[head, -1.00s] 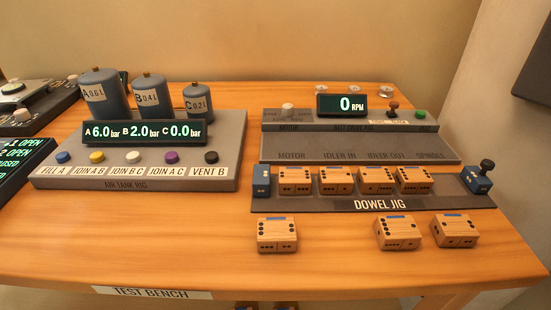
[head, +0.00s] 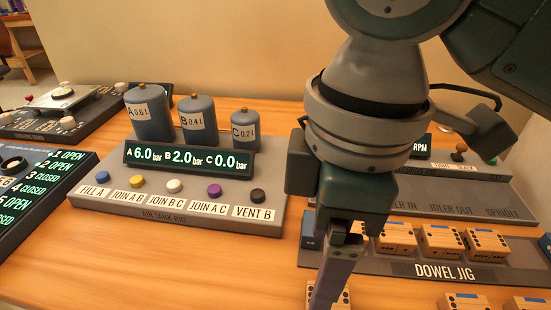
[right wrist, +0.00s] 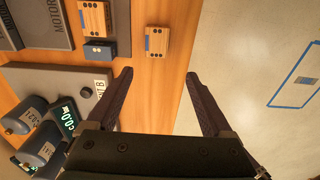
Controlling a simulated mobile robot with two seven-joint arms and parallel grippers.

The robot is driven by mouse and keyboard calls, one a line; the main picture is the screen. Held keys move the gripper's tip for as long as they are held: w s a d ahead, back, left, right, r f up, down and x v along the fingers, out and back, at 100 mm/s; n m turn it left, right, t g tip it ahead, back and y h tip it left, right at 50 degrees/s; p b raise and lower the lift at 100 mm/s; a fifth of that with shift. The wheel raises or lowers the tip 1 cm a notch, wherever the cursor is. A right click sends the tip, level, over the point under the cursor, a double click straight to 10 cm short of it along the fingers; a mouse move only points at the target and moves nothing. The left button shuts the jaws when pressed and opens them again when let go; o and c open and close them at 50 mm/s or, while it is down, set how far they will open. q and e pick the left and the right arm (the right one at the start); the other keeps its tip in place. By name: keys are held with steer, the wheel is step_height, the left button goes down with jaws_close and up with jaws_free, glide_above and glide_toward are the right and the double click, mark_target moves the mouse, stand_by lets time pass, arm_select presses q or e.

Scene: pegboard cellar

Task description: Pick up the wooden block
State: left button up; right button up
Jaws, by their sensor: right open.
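Several wooden blocks with dark dots and blue marks are in view. Some stand in a row on the dowel jig (head: 400,262), such as one block (head: 396,238); others lie on the bench in front. The front-left loose block (head: 343,299) is mostly hidden behind my right gripper (head: 326,298) in the head view. In the right wrist view this loose block (right wrist: 157,43) lies on the wood beyond the open fingertips (right wrist: 160,75), roughly in line with the gap between them. Nothing is between the fingers. My left gripper is not in view.
The air tank rig (head: 190,222) with tanks, display and buttons stands left of my right gripper. The jig's blue end block (right wrist: 100,50) is close to the loose block. A motor rig (head: 470,203) is behind the jig. Bare bench (head: 220,280) lies in front.

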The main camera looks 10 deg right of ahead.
mark_target(344, 302)
steer(key=shift+w+d+f+h, duration=0.2)
steer(key=shift+w+d+h, duration=0.15)
steer(key=shift+w, duration=0.25)
steer(key=f, duration=0.3)
steer(key=f+b, duration=0.1)
steer(key=f, duration=0.2)
steer(key=f+b, duration=0.1)
steer(key=f, duration=0.2)
steer(key=shift+s, duration=0.35)
steer(key=shift+a, duration=0.1)
jaws_close()
